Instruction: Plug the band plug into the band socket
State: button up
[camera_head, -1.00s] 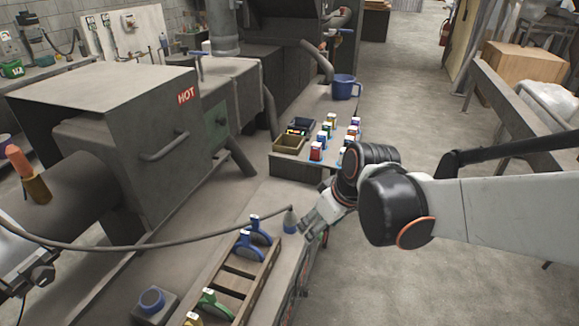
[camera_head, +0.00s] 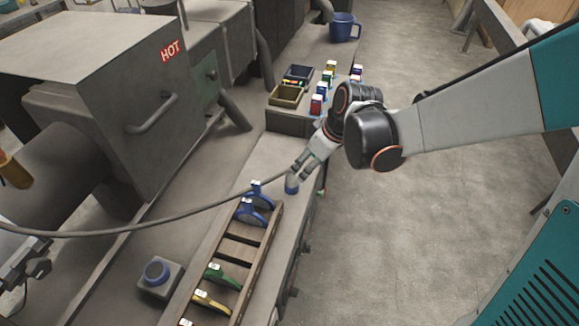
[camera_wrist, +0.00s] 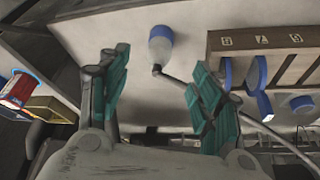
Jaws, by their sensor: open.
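The band plug (camera_head: 291,187) is a grey tapered body with a blue end, standing blue end down on the bench top. A dark cable runs from its narrow end to the left. The plug also shows in the wrist view (camera_wrist: 161,43), top centre, in line with the gap between my fingers. My gripper (camera_head: 299,171) is open and empty, reaching down close to the plug; contact cannot be told. Its two teal-padded fingers (camera_wrist: 161,65) are spread apart. The band socket, a grey block with a blue ring (camera_head: 156,272), sits at the lower left; its blue ring shows at the right in the wrist view (camera_wrist: 302,102).
A wooden rack (camera_head: 240,252) with blue, green and yellow rings stands between plug and socket. The cable (camera_head: 130,230) crosses above the bench. Trays (camera_head: 287,95) and small coloured boxes (camera_head: 317,105) stand behind. A hot furnace box (camera_head: 105,75) is at the left.

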aim_at(296, 179)
jog(key=b+x, duration=0.2)
jog(key=x, duration=0.6)
jog(key=shift+f+b, duration=0.1)
jog(key=shift+b, duration=0.25)
jog(key=shift+f, duration=0.1)
jog(key=b+x, duration=0.2)
jog(key=x, duration=0.3)
jog(key=shift+a+f+b, duration=0.1)
jog(key=shift+a+b, duration=0.05)
jog(key=shift+b, duration=0.2)
jog(key=c, duration=1.1)
